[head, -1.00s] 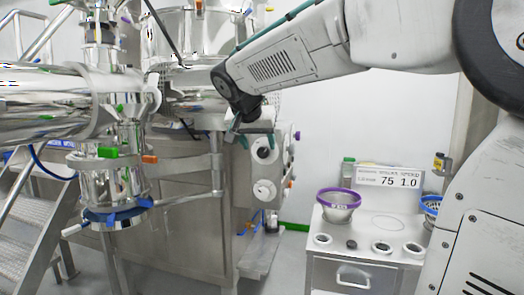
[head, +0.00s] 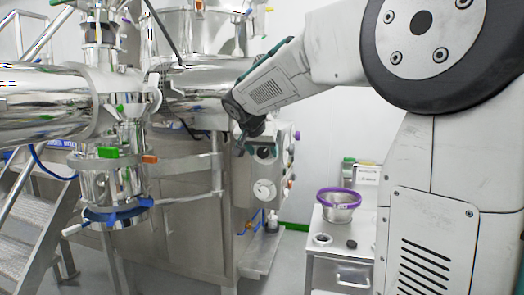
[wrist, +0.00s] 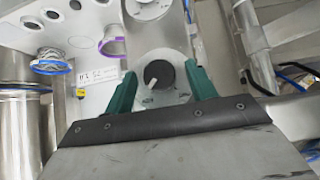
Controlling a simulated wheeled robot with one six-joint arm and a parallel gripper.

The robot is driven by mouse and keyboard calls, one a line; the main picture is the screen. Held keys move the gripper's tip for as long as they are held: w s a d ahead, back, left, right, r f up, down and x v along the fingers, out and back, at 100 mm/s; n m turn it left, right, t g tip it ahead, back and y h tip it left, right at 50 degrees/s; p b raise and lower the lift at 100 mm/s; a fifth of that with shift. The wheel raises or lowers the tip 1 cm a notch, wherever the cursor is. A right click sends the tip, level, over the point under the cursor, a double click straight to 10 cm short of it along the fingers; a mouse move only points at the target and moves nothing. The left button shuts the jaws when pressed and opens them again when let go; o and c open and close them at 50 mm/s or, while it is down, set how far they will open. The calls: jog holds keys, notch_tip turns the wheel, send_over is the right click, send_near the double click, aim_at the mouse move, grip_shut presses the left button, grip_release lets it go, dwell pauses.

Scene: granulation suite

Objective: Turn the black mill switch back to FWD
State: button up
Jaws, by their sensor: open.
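The black mill switch (wrist: 158,74) is a round black knob with a pale pointer line on a light round plate. In the wrist view it sits between the two green fingers of my gripper (wrist: 160,76), which stand apart with a gap on either side of the knob. The pointer slants towards the lower left in that view. The lettering around the plate is too small to read. In the head view my gripper (head: 248,142) is at the upper part of the machine's control panel, partly covering the switch there.
A white round dial (head: 264,190) is below the switch on the panel. To the right, a steel cart (head: 337,250) carries a purple-rimmed bowl (head: 339,205). Steel steps (head: 30,235) stand at the left.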

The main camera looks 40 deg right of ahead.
jog(key=c, duration=1)
jog(key=n+g+h, duration=0.1)
jog(key=g+h, duration=0.1)
jog(key=shift+w+a+f+n+g, duration=0.1)
jog(key=shift+w+a+n+g, duration=0.1)
jog(key=shift+n+g, duration=0.15)
jog(key=n+g+h, duration=0.2)
jog(key=shift+w+a+f+h, duration=0.1)
jog(key=shift+w+f+h, duration=0.05)
jog(key=shift+h, duration=0.25)
jog(key=n+g+h, duration=0.2)
jog(key=shift+w+f+h, duration=0.1)
jog(key=shift+f+h, duration=0.05)
jog(key=shift+h, duration=0.25)
jog(key=shift+f+n+g+h, duration=0.2)
jog(key=shift+n+g+h, duration=0.35)
jog(key=shift+n+h, duration=1)
